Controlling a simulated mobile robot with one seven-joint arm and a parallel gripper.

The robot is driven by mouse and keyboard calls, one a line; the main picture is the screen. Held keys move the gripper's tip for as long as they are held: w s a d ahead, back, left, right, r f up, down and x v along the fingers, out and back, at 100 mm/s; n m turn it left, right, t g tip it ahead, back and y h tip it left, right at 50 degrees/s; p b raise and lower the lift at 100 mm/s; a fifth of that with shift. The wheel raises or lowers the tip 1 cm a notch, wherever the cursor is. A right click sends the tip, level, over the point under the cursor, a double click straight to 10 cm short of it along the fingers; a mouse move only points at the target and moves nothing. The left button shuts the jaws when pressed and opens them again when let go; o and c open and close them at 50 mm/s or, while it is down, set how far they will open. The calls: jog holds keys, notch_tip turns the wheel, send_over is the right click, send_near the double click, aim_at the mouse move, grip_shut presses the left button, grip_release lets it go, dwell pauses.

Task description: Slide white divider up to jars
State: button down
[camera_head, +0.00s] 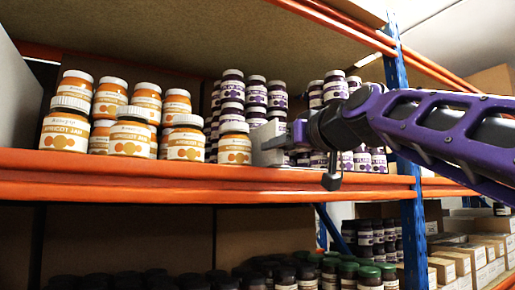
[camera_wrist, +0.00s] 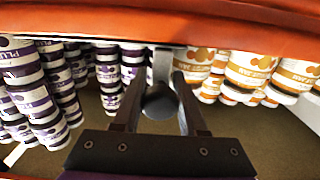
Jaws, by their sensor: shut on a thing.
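The white divider (camera_head: 268,143) stands on the orange-edged shelf between the apricot jam jars (camera_head: 131,131) and the purple-labelled plum jars (camera_head: 256,90). Only its front part shows in the head view. My gripper (camera_head: 292,135) is at the shelf front, shut on the divider's front edge. In the wrist view, which looks upside down, the pale divider edge (camera_wrist: 162,64) sits between the two fingers of my gripper (camera_wrist: 163,82). Apricot jars (camera_wrist: 251,72) are right of it there and plum jars (camera_wrist: 108,72) left. Its contact with the nearest jars is unclear.
A pale panel (camera_head: 16,98) bounds the apricot jars on the left. An orange beam (camera_head: 150,183) runs along the shelf front, and a blue upright (camera_head: 397,75) stands at the right, behind my arm. Several dark-lidded jars (camera_head: 285,275) stand on the lower shelf.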

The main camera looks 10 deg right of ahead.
jog(key=shift+a+f, duration=0.1)
jog(key=shift+a, duration=0.15)
jog(key=c, duration=0.5)
grip_release()
jog(key=shift+a, duration=0.1)
jog(key=shift+s, duration=0.1)
jog(key=shift+s+d, duration=0.15)
jog(key=shift+d, duration=0.05)
jog(key=v, duration=1.7)
jog(key=shift+b, duration=0.3)
